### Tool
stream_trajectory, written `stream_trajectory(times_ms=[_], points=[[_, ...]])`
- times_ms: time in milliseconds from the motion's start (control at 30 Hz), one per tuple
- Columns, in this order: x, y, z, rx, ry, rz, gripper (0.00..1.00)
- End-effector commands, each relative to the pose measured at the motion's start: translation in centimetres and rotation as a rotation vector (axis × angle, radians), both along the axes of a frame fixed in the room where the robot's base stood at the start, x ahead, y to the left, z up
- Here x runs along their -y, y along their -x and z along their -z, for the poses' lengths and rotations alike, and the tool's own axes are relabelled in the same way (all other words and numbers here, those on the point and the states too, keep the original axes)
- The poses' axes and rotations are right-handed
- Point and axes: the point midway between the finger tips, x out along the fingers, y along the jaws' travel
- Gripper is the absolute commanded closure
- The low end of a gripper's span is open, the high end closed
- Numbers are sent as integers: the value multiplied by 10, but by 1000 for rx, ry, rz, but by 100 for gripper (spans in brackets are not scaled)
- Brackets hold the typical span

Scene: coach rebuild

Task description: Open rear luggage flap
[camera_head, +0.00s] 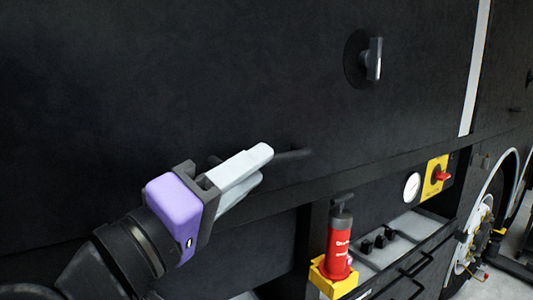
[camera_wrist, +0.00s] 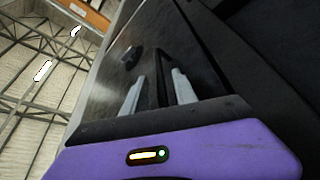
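The luggage flap (camera_head: 200,90) is a large black panel on the coach's side, and it looks closed. A grey turn latch (camera_head: 368,58) on a round black plate sits on its upper right; it also shows in the wrist view (camera_wrist: 131,57). A dark bar handle (camera_head: 294,154) sticks out low on the flap. My gripper (camera_head: 263,163) is at this handle, with its pale fingers apart. In the wrist view a dark strip lies between the fingers (camera_wrist: 159,75); I cannot tell whether it is the handle or whether they touch it.
Below and right of the flap, a red bottle-like canister (camera_head: 340,245) stands in a yellow holder. An open bay beside it holds a gauge (camera_head: 412,187) and a yellow panel with a red switch (camera_head: 435,177). A wheel (camera_head: 478,232) is at far right.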

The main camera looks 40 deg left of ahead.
Motion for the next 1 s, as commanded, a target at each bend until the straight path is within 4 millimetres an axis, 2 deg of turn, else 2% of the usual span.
stream_trajectory(times_ms=[100,233,600,800,1000], points=[[-1,-18,-6,-1,0,1,66],[-3,-30,-7,-1,1,0,66],[-3,-37,-7,0,-1,-2,66],[-3,-36,-7,0,-1,-2,100],[-3,-36,-7,0,0,-1,100]])
